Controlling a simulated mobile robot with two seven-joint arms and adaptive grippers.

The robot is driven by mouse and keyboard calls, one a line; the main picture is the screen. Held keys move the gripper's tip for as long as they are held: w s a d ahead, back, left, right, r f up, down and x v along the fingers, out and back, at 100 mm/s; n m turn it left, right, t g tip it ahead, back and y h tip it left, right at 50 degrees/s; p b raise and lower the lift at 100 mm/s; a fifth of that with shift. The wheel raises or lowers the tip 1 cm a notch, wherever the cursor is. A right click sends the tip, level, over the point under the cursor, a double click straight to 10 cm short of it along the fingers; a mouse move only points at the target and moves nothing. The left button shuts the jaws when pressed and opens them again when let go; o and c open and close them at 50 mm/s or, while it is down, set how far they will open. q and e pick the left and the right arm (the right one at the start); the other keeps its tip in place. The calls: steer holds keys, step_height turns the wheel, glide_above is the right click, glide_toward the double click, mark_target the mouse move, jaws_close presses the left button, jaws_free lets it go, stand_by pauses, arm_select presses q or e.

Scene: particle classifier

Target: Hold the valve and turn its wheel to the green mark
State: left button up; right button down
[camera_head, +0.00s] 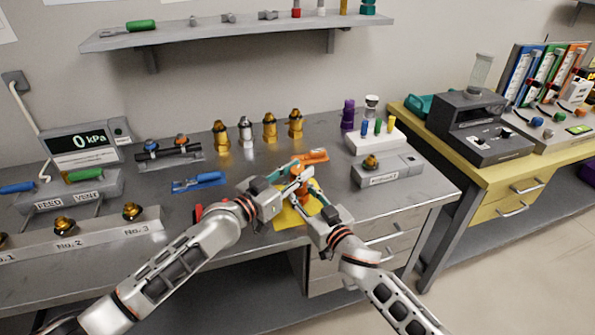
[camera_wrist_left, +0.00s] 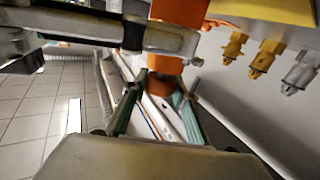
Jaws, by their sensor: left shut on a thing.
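The orange valve (camera_head: 307,193) stands over a yellow mat (camera_head: 288,216) near the table's front edge, between my two hands. My left gripper (camera_head: 290,174) comes in from the left and is shut on the valve. In the left wrist view the orange valve body (camera_wrist_left: 164,86) is between its green-padded fingertips (camera_wrist_left: 158,82). My right gripper (camera_head: 302,188) is close against the valve from the front right. Part of it crosses the left wrist view (camera_wrist_left: 135,35). Its fingertips overlap the valve, so its grip is unclear. The wheel is largely hidden, and I cannot make out the green mark.
Behind stand several brass and silver fittings (camera_head: 269,128). An orange-handled tool (camera_head: 315,156) and a blue tool (camera_head: 198,181) lie nearby. A grey box (camera_head: 386,172) is at the right, and a numbered rack (camera_head: 95,236) at the left. A shelf (camera_head: 235,30) hangs above.

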arm_select(q)
steer(key=shift+s+d+r+n+t, duration=0.2)
steer(key=shift+d+r+n+t, duration=0.1)
steer(key=shift+d, duration=0.25)
arm_select(e)
steer(key=shift+a+r, duration=0.1)
arm_select(q)
steer(key=shift+w+a+f+n+t+y, duration=0.15)
steer(key=shift+a+n+t+y, duration=0.2)
steer(key=shift+y, duration=0.35)
steer(key=shift+a, duration=0.1)
steer(key=o, duration=1.1)
steer(key=shift+f, duration=0.1)
steer(key=shift+a, duration=0.1)
steer(key=v, duration=1.2)
